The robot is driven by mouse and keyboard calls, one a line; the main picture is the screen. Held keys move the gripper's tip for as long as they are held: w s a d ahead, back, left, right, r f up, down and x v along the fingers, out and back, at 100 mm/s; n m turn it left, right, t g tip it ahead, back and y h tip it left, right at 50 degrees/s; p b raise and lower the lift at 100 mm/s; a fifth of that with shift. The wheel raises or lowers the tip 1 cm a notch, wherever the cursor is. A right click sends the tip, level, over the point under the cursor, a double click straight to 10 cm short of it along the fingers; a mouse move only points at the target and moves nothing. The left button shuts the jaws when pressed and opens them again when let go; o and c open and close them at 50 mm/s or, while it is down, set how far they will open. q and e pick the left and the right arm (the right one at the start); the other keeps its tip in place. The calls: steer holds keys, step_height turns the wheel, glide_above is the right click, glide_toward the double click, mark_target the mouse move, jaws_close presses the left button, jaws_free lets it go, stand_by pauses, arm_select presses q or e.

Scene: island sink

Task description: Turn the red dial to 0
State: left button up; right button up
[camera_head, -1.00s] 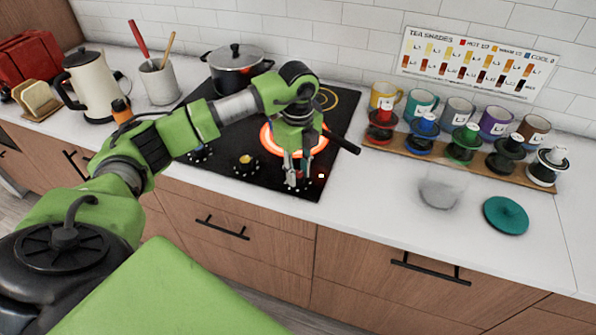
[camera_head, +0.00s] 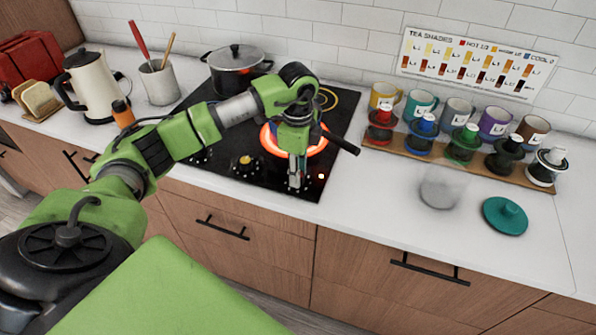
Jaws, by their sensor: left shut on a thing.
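My left gripper (camera_head: 295,183) points down at the front right corner of the black cooktop (camera_head: 222,163). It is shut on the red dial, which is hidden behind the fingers. Which number the dial points to cannot be read. A small bright red light (camera_head: 321,176) shows just right of the fingers. Behind my gripper, a burner (camera_head: 270,140) glows orange-red. My right gripper is not in view.
A dark pan handle-like bar (camera_head: 341,142) sticks out right of my wrist. A pot (camera_head: 236,68) stands at the back of the cooktop. Another knob (camera_head: 247,162) with a yellow mark lies left. Mugs and coloured stands on a board (camera_head: 400,149) are to the right.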

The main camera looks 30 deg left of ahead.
arm_select(q)
steer(key=shift+w+r, duration=0.1)
steer(key=o, duration=1.1)
step_height(320, 180, up, 12)
steer(key=shift+f, duration=0.1)
stand_by(0.3)
